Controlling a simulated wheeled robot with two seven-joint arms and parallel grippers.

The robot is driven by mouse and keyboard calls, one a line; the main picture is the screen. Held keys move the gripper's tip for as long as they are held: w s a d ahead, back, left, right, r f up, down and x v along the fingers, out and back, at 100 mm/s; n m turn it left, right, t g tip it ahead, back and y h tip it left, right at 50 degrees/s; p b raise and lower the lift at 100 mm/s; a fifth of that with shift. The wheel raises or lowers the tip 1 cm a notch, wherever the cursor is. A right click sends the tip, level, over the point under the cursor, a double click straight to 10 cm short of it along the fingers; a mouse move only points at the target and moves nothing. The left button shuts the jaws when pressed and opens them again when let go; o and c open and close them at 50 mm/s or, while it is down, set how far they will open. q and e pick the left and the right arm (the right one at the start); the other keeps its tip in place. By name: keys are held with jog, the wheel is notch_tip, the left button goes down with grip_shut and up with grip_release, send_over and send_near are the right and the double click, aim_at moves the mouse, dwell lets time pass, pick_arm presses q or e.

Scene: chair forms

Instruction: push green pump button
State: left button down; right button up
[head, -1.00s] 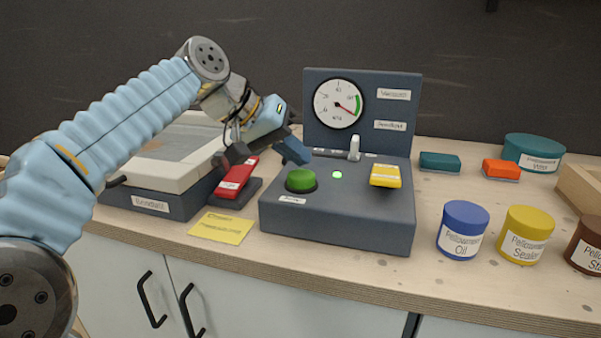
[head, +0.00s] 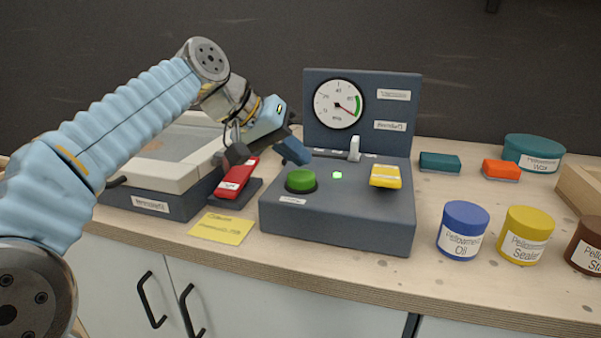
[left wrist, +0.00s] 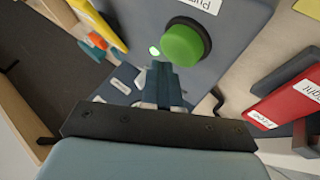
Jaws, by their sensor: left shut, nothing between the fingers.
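The green pump button (head: 301,180) is a round dome in a dark collar on the front left of the grey control box (head: 340,235). In the left wrist view the button (left wrist: 184,44) is just beyond the fingertips. My left gripper (head: 296,155) is shut and empty, with its tip above and behind the button in the head view. A gap shows between the tip and the button there. In the left wrist view the shut fingers (left wrist: 162,72) point at the box next to the button. My right gripper is in neither view.
On the box are a lit green lamp (head: 337,175), a yellow switch (head: 385,176), a white lever (head: 354,149) and a gauge (head: 338,104). A red handle (head: 236,178) is close left of the gripper. Jars, including a blue one (head: 463,230), stand at the right.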

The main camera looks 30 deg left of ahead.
aim_at(296, 175)
pick_arm(q)
jog(key=shift+f, duration=0.15)
dwell(0.3)
jog(key=shift+f+b, duration=0.3)
jog(key=shift+b, duration=0.05)
jog(key=shift+f+b, duration=0.45)
jog(key=shift+f, duration=0.1)
dwell(0.5)
jog(key=shift+r, duration=0.15)
jog(key=shift+r+p, duration=0.85)
jog(key=shift+p, duration=0.15)
jog(key=shift+r, duration=0.1)
notch_tip(296, 175, up, 4)
jog(key=p, duration=0.3)
jog(key=shift+f, duration=0.2)
jog(key=shift+r, duration=0.35)
jog(key=shift+r+p, duration=0.35)
jog(key=shift+r, duration=0.4)
